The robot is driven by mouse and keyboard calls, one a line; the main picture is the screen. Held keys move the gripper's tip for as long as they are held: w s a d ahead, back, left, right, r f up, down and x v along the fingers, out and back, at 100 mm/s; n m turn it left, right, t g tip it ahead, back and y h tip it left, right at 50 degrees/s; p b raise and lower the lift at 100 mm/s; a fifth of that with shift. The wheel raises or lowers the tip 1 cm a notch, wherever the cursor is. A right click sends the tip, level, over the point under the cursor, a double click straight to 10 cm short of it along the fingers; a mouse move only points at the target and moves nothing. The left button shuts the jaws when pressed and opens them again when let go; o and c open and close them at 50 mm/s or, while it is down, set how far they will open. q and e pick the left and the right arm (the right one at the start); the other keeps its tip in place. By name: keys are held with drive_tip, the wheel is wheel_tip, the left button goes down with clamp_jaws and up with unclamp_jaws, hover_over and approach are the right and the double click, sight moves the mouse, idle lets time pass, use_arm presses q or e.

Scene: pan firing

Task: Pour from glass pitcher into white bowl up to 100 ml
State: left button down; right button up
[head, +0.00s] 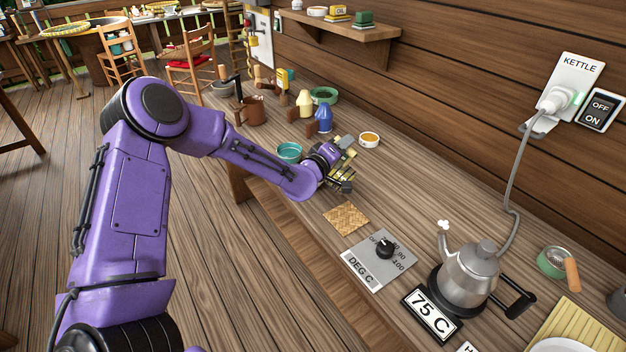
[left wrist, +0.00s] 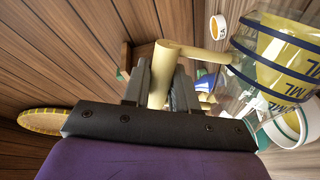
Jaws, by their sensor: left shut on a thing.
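My left gripper (left wrist: 160,85) is shut on the pale yellow handle (left wrist: 205,55) of the glass pitcher (left wrist: 275,48). The pitcher is clear with dark blue and yellow bands lettered ML, and its far side is cut off by the frame. In the head view my left gripper (head: 340,170) is over the counter, with the pitcher largely hidden in the clutter around it. The pitcher's fill level cannot be told. My right gripper is not in view.
A small white bowl with orange contents (head: 369,140) and a teal bowl (head: 289,152) stand near the gripper. Blue (head: 324,118) and cream (head: 305,103) vessels stand behind. A woven mat (head: 346,217), a dial panel (head: 379,262) and a kettle (head: 468,275) are nearer.

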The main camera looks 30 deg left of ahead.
use_arm(q)
drive_tip(key=shift+a+r, duration=0.15)
idle(0.4)
drive_tip(key=shift+a+r+n, duration=0.15)
drive_tip(key=shift+a+n, duration=0.05)
drive_tip(key=shift+n, duration=0.1)
idle(1.2)
drive_tip(key=shift+a+r+n, duration=0.15)
drive_tip(key=shift+a+n, duration=0.1)
drive_tip(key=shift+n, duration=0.05)
drive_tip(key=shift+a+r+n, duration=0.25)
drive_tip(key=shift+a+n, duration=0.15)
drive_tip(key=shift+a, duration=0.05)
idle(4.6)
